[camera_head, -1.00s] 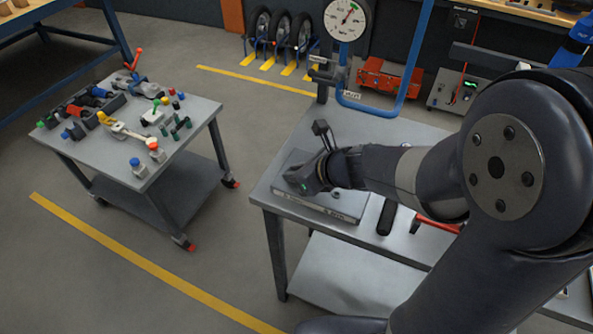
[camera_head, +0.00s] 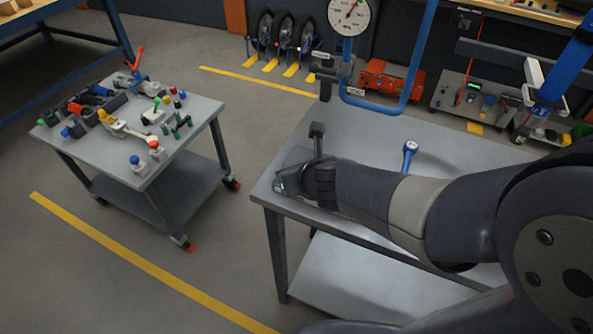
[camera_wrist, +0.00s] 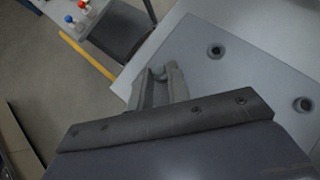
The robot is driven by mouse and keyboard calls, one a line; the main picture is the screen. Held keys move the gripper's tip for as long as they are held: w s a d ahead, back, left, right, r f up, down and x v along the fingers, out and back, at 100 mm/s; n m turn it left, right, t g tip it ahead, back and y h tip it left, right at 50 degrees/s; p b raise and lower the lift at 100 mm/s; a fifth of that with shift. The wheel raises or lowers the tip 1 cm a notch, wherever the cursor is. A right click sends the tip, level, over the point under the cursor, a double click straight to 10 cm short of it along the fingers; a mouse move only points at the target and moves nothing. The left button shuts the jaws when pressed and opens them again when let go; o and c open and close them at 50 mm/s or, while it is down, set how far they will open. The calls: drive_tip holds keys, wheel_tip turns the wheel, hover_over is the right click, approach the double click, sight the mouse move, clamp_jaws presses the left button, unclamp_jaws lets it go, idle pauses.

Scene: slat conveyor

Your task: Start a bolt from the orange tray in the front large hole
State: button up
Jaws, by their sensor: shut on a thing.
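The grey plate (camera_wrist: 235,75) lies on the bench, and in the wrist view two round hole features show in it. I cannot tell which is the front large hole. My gripper (camera_wrist: 160,76) is shut on a small grey thing, likely a bolt, mostly hidden between the fingers. The fingertips are left of the dark-centred hole, near the plate's edge. In the head view my arm covers most of the plate. The orange tray is out of sight.
A cart (camera_head: 185,130) with several parts stands to the left.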

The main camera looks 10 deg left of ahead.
drive_tip(key=shift+a+m+h, duration=0.1)
drive_tip(key=shift+m+h, duration=0.2)
drive_tip(key=shift+m, duration=0.1)
drive_tip(key=shift+s+a+f+m+t+h+b, duration=0.1)
drive_tip(key=shift+a+m+t+h+b, duration=0.25)
drive_tip(key=shift+m+h, duration=0.3)
drive_tip(key=shift+d+m+t+h, duration=0.1)
drive_tip(key=shift+m+t+h, duration=0.15)
drive_tip(key=shift+m+h, duration=0.45)
drive_tip(key=o, duration=0.9)
